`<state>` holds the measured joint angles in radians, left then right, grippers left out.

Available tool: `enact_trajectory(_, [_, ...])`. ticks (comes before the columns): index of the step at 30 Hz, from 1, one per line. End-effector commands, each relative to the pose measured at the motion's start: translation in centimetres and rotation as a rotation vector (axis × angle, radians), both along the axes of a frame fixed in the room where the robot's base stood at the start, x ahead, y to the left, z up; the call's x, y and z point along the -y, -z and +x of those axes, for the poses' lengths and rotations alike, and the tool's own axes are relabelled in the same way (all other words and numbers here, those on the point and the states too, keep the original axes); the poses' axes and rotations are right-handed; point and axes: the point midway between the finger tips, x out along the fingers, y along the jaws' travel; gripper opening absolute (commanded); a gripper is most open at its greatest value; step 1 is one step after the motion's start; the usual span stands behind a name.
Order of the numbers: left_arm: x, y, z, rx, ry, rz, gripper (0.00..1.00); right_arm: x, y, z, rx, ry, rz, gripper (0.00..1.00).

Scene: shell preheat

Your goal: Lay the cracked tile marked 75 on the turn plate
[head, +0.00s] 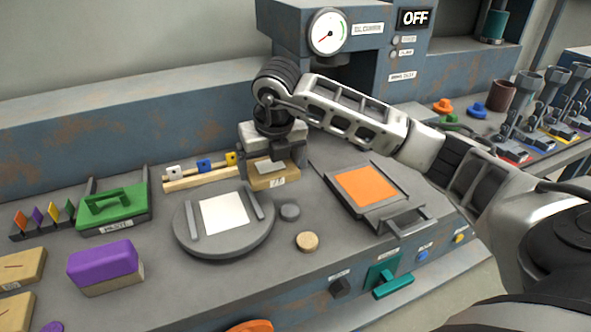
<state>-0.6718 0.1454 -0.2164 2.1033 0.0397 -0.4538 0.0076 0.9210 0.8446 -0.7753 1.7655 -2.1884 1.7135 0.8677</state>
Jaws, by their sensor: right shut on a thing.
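My right gripper (272,158) reaches in from the right and points down at the back of the bench. It is shut on a tan tile (287,179) with a small label whose number is too small to read surely. The fingers hide part of the tile, and I cannot tell whether it touches the bench. The round grey turn plate (182,234) is left of and nearer than the gripper. It carries a white square (224,213) between two grey bars. My left gripper is not in view.
Two tan tiles with dark marks (20,268) lie at the left edge. A purple-topped block (104,263), a green handled holder (112,206) and a peg rack (200,179) stand around the plate. An orange-panelled tray (366,187) is right. A gauge machine reading OFF (300,20) stands behind.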

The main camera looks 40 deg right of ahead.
Motion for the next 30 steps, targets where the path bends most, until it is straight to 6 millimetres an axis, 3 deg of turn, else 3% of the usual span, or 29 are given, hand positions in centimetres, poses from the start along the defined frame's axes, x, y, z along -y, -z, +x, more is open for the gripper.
enact_trajectory(5, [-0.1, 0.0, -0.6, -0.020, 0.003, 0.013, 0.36, 4.5, 1.8, 1.2, -0.002, 0.007, -0.001, 0.60])
enact_trajectory(12, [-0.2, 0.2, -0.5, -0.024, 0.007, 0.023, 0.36, 7.6, 5.9, 2.2, 0.000, 0.000, 0.001, 0.60])
enact_trajectory(21, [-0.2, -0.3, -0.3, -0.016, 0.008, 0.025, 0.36, 9.2, 8.4, 2.7, -0.002, -0.002, 0.002, 0.60])
enact_trajectory(25, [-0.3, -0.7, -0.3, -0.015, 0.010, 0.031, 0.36, 9.0, 10.2, 2.7, 0.000, -0.002, 0.003, 0.60])
enact_trajectory(30, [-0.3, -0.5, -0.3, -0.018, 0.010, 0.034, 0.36, 9.1, 10.9, 2.7, 0.003, -0.003, 0.001, 0.60])
